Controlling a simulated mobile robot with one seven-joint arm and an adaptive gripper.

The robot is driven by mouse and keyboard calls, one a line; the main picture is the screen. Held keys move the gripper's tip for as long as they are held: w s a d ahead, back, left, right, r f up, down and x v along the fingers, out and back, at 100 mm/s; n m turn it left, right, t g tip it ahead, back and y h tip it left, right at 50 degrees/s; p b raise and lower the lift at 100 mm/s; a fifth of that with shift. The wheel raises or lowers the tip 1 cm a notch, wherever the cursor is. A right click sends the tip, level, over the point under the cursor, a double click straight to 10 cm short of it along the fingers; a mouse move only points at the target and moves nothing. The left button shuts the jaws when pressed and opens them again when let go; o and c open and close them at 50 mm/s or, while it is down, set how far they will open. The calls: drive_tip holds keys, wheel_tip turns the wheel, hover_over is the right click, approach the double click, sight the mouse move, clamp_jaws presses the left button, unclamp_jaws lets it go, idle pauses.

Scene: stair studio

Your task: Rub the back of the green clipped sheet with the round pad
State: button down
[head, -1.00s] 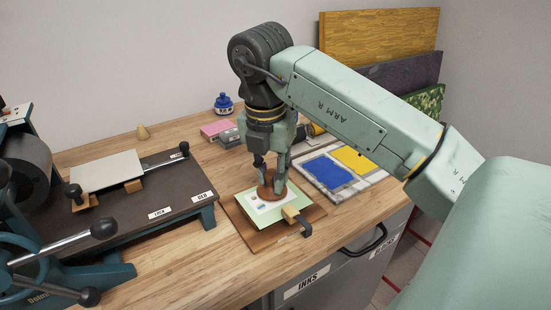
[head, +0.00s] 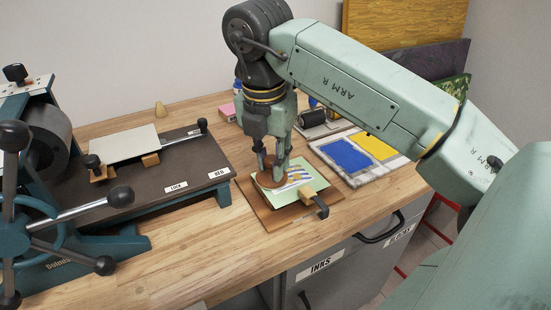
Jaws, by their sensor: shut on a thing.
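The green sheet (head: 310,172) lies on a brown wooden board (head: 268,216) on the bench. A white patch with blue-violet streaks shows on the sheet. A clip with a wooden block and a dark end (head: 314,204) holds its front right edge. My gripper (head: 274,170) points down and is shut on the round brown pad (head: 270,182). The pad is over the left part of the sheet and appears to touch it. It hides that part of the sheet.
A press (head: 40,215) with a dark bed (head: 150,183) and long handles stands at left. Blue (head: 346,156) and yellow (head: 372,145) ink patches lie at right. A black roller (head: 312,116) is behind. Boards (head: 400,35) lean at the back. Bare bench lies in front.

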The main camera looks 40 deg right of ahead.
drive_tip(key=shift+s+d, duration=0.25)
drive_tip(key=shift+d, duration=0.75)
drive_tip(key=shift+d, duration=0.1)
drive_tip(key=shift+s+d, duration=0.25)
drive_tip(key=shift+d, duration=0.65)
drive_tip(key=shift+s+d, duration=0.2)
drive_tip(key=shift+d, duration=0.7)
drive_tip(key=shift+s+a+f+b, duration=0.1)
drive_tip(key=shift+s+f+b, duration=0.05)
drive_tip(key=shift+s+b, duration=0.35)
drive_tip(key=shift+s+a, duration=0.1)
drive_tip(key=shift+w+a+r+b, duration=0.1)
drive_tip(key=shift+w+a+b, duration=0.1)
drive_tip(key=shift+a, duration=0.45)
drive_tip(key=shift+w+a+r+b, duration=0.15)
drive_tip(key=shift+a+b, duration=0.1)
drive_tip(key=shift+a, duration=0.35)
drive_tip(key=shift+w+a+f+b, duration=0.1)
drive_tip(key=shift+w+a+b, duration=0.1)
drive_tip(key=shift+a, duration=0.45)
drive_tip(key=shift+w+a+b, duration=0.15)
drive_tip(key=shift+a+b, duration=0.2)
drive_tip(key=shift+a, duration=0.6)
drive_tip(key=shift+s+d, duration=0.25)
drive_tip(key=shift+d, duration=0.8)
drive_tip(key=shift+d, duration=0.1)
